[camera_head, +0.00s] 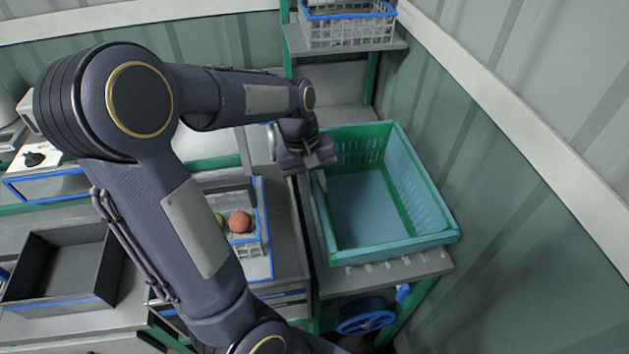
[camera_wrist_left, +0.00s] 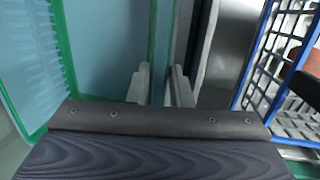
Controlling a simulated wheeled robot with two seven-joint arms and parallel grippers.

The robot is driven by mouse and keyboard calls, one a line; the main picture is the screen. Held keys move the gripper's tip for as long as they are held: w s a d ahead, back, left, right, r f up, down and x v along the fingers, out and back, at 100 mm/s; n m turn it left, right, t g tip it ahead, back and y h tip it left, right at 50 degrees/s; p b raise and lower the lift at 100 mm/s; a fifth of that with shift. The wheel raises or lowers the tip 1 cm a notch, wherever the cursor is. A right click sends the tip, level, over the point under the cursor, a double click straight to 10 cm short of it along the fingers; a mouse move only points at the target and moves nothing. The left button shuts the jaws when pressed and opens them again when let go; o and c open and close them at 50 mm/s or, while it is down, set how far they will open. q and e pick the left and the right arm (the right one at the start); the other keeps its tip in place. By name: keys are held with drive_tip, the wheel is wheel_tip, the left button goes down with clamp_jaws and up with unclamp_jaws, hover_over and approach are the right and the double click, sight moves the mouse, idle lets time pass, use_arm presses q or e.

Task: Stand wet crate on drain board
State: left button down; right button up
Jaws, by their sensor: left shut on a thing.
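The green-and-teal crate (camera_head: 400,248) sits with its open side up on the grey slatted drain board (camera_head: 428,266), near the wall at the right. Its inside looks empty. My left gripper (camera_head: 319,179) is at the crate's left wall, shut on that wall's upper edge. In the left wrist view the two fingers (camera_wrist_left: 159,88) stand on either side of the crate wall, and the crate's inside shows to the left. The crate's underside is hidden, so I cannot tell whether it rests fully on the board. My right gripper is not in view.
A small wire basket (camera_head: 262,222) with tomatoes stands left of the board. A dark open tray (camera_head: 60,298) lies further left. A blue handwheel (camera_head: 365,320) sits below the board. A shelf (camera_head: 345,50) with a white basket stands behind. The corrugated wall closes the right side.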

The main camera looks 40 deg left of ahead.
use_arm(q)
drive_tip(key=c, duration=1.2)
unclamp_jaws()
drive_tip(key=shift+f, duration=0.1)
drive_tip(key=shift+c, duration=0.2)
drive_tip(key=c, duration=0.3)
drive_tip(key=p+v, duration=0.2)
drive_tip(key=d+p+v, duration=0.1)
drive_tip(key=p+v, duration=0.3)
drive_tip(key=v, duration=0.1)
drive_tip(key=shift+w+d+p, duration=0.2)
drive_tip(key=shift+d+p, duration=0.1)
drive_tip(key=shift+s, duration=0.1)
